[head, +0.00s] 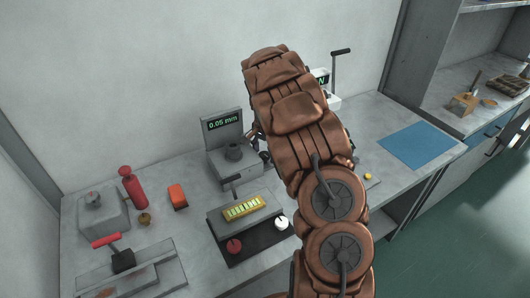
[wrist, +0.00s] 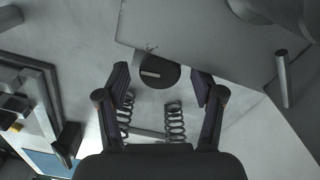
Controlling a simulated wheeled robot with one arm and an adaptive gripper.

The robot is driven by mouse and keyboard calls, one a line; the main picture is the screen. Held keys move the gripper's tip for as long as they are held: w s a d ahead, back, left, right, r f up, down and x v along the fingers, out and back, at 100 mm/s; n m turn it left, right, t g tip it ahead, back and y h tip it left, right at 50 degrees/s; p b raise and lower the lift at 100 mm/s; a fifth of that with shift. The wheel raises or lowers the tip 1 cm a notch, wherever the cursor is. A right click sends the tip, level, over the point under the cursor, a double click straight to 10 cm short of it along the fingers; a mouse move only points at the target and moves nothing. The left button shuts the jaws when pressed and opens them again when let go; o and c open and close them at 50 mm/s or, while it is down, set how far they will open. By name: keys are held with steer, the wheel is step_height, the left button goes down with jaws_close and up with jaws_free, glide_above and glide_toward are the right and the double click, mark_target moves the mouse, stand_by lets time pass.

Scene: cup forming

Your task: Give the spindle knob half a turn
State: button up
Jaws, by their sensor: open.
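The spindle knob (wrist: 160,72) is a dark round disc with a pale index line, at the edge of a grey body in the wrist view. My gripper (wrist: 162,82) is open, with one dark finger on each side of the knob in the picture. I cannot tell whether either finger touches it. In the head view my arm hides most of the gripper; a dark bit shows beside the gauge (head: 223,126), whose display reads 0.05 mm. I cannot make out the marked knob there.
A grey cylinder (head: 233,151) stands on the gauge. A red bottle (head: 132,187) and an orange block (head: 178,196) stand left. A blue mat (head: 417,145) lies right.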

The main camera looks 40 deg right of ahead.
mark_target(265, 154)
steer(key=shift+r+p, duration=0.1)
steer(key=shift+p, duration=0.2)
steer(key=shift+s+r+m+p, duration=0.1)
steer(key=shift+r+m+p, duration=0.05)
steer(key=shift+m+p, duration=1.05)
steer(key=m+p, duration=0.3)
steer(key=p, duration=0.1)
steer(key=shift+p, duration=0.3)
steer(key=shift+m+p, duration=0.3)
steer(key=shift+p, duration=0.05)
steer(key=shift+r+b, duration=0.45)
steer(key=shift+r, duration=0.15)
step_height(265, 154, up, 6)
steer(key=shift+r+b, duration=0.2)
steer(key=shift+b, duration=0.85)
steer(key=s+a+r+n+b, duration=0.1)
steer(key=s+a+r+n, duration=0.4)
steer(key=s, duration=0.5)
steer(key=s+a+r+n+b, duration=0.1)
steer(key=s+a+r+n, duration=0.4)
steer(key=s+a, duration=0.5)
steer(key=shift+s+r+g+b, duration=0.2)
steer(key=shift+g+b, duration=0.2)
